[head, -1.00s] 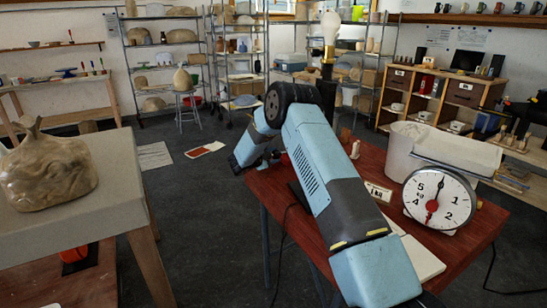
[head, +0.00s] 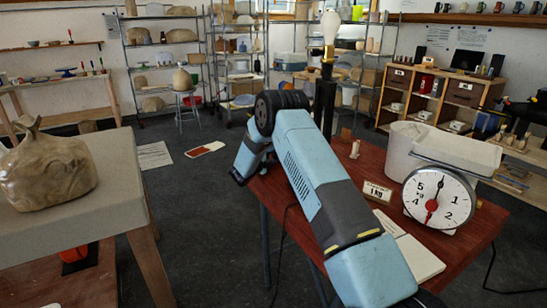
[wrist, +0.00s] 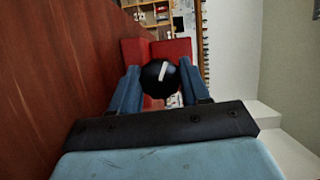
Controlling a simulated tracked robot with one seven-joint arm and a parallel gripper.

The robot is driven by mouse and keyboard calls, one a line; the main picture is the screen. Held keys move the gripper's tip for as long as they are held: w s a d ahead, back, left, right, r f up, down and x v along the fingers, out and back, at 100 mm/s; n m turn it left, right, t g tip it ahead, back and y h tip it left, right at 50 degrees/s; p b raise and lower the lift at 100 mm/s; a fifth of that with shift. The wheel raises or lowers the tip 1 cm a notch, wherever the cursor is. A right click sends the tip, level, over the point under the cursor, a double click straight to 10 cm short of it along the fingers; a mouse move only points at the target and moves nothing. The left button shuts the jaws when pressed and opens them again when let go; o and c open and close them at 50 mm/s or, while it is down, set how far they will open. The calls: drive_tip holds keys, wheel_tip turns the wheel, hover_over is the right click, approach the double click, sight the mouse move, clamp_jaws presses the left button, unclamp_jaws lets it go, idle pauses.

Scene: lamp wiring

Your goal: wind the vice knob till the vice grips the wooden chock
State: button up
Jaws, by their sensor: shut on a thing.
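In the wrist view my gripper (wrist: 156,88) is shut on the round black vice knob (wrist: 158,74), with one blue finger on each side of it. The knob has a white stripe, which stands close to upright and leans slightly. Behind it are the red parts of the vice (wrist: 172,48), left and right of a narrow dark gap. I cannot make out the wooden chock in either view. In the head view my arm hides the gripper, the knob and the vice.
The red-brown table (head: 375,165) holds a dial scale (head: 440,198), a 1 kg sign (head: 377,192), a white bin (head: 403,150) and a black lamp stand (head: 324,105) with a bulb. A grey stand (head: 105,165) with a clay-like lump (head: 45,168) is at left.

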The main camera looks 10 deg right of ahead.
drive_tip(key=shift+s+d+f, duration=0.1)
drive_tip(key=shift+s+f, duration=0.05)
drive_tip(key=shift+f, duration=0.1)
drive_tip(key=o, duration=1)
drive_tip(key=shift+o, duration=0.2)
drive_tip(key=v, duration=1.3)
drive_tip(key=shift+a, duration=0.4)
drive_tip(key=shift+s+r, duration=0.1)
